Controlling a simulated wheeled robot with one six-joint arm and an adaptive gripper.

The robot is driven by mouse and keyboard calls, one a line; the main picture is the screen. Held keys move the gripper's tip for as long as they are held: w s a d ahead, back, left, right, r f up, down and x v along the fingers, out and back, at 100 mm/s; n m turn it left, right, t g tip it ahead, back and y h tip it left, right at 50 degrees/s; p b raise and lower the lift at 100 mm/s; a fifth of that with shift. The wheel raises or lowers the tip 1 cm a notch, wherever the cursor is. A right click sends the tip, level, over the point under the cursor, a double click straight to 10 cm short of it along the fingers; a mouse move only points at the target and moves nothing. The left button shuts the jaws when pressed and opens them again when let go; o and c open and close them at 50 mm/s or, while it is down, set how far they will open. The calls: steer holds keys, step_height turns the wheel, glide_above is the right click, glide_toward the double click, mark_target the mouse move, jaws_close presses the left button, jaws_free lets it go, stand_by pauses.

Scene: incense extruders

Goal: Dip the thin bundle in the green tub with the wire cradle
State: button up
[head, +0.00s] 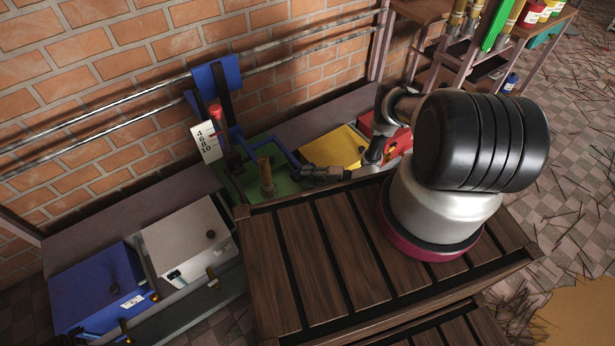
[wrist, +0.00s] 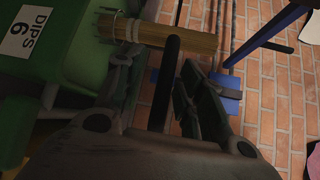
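The green tub (head: 284,187) stands in the row along the wall. In the wrist view its green side (wrist: 75,60) carries a "DIPS 6" label. A tan tied bundle (head: 265,172) stands upright at the green tub; its tied end (wrist: 165,34) shows just beyond my fingers in the wrist view. My gripper (head: 312,174) is low at the green tub's right side, by a blue bent arm (head: 286,152). In the wrist view my gripper (wrist: 155,95) is open, with a dark rod (wrist: 167,85) between its fingers and gaps visible. I cannot make out the wire cradle clearly.
A blue tub (head: 95,285), a white tub (head: 187,240), a yellow tub (head: 332,147) and a red tub (head: 392,138) share the row. A red-knobbed lever (head: 216,112) and number card (head: 206,142) rise behind the green tub. A slatted wooden table (head: 325,270) lies in front.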

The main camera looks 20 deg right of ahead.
steer(key=v, duration=1.1)
steer(key=shift+s+d, duration=0.2)
stand_by(4.7)
steer(key=s+a+f+n+g+h, duration=0.2)
steer(key=s+n+g+h, duration=0.75)
steer(key=n+g, duration=0.2)
steer(key=w+r+n+t+h, duration=0.4)
steer(key=w+r+n+h, duration=0.3)
steer(key=n, duration=0.5)
steer(key=w+a+r+n+t+y, duration=0.25)
steer(key=w+a+n, duration=0.3)
steer(key=a, duration=0.35)
steer(key=shift+m, duration=0.3)
steer(key=x, duration=0.6)
steer(key=shift+w+f, duration=0.15)
steer(key=shift+w, duration=0.05)
